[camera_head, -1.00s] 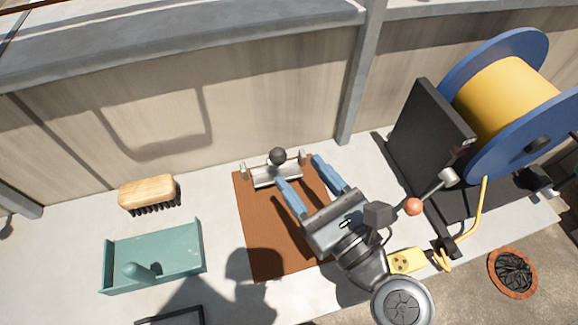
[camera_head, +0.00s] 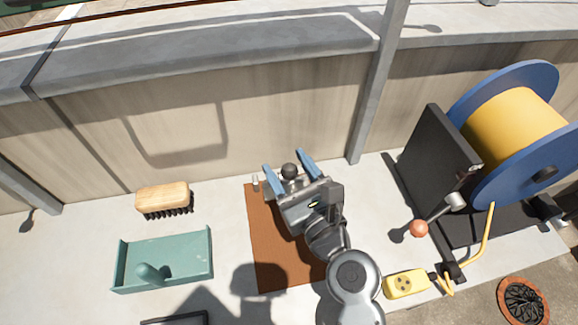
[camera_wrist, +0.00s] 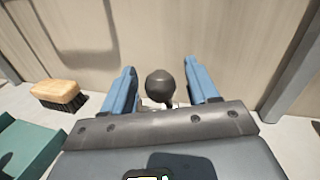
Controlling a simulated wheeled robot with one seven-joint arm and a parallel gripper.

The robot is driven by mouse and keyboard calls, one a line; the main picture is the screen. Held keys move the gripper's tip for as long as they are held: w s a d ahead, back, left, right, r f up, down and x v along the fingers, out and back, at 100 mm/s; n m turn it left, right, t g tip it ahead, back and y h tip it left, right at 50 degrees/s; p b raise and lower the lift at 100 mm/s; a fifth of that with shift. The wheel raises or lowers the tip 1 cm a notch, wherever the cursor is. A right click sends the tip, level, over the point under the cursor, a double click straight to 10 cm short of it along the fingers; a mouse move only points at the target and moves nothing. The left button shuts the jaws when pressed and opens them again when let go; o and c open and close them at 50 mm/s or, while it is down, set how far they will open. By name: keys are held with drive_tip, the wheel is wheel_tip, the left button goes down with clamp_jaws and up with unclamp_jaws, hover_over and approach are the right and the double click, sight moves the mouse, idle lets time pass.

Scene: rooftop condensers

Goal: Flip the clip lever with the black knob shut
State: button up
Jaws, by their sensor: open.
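The black knob (camera_head: 289,170) of the clip lever stands at the top of the brown mat (camera_head: 262,262). My gripper (camera_head: 288,160) is open, with one blue finger on each side of the knob. The clip's metal base is mostly hidden behind my gripper. I cannot tell the lever's exact angle.
A wooden brush (camera_head: 163,197) and a teal tray (camera_head: 168,262) lie to the left. A cable reel (camera_head: 515,120), a lever with an orange knob (camera_head: 419,228) and a yellow socket block (camera_head: 406,283) are to the right. A wall (camera_head: 240,130) stands close behind the mat.

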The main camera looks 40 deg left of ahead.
clamp_jaws()
idle(0.6)
